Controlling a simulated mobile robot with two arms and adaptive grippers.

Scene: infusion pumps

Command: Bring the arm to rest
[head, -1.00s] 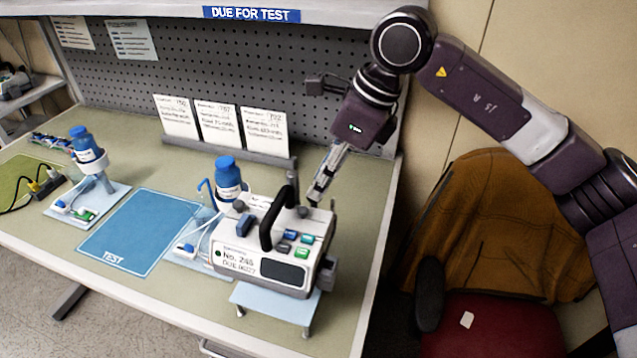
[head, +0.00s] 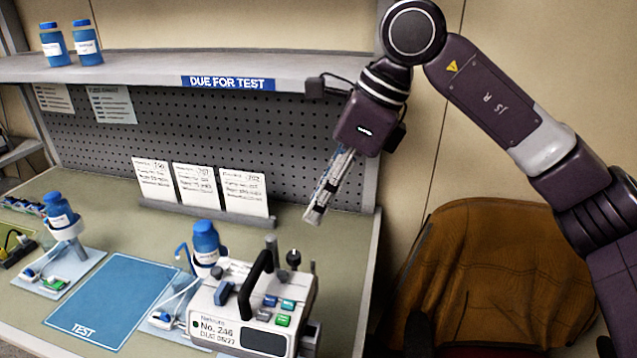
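My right gripper (head: 316,212) hangs from the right arm in the head view, fingers pointing down and to the left. It is above and behind the right side of the white infusion pump (head: 235,297), apart from it, with nothing visible held. Its fingers are seen edge-on and look close together, but I cannot tell whether they are shut. The pump has a black handle (head: 256,273), colored buttons and a label reading No. 246. My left gripper is not in view.
The blue TEST mat (head: 115,295) lies left of the pump, bare. Blue-capped bottles (head: 207,243) stand on holders beside the pump and at the far left. Cards (head: 195,185) stand at the pegboard. A shelf (head: 150,68) spans above. A chair with a brown jacket (head: 505,270) is right.

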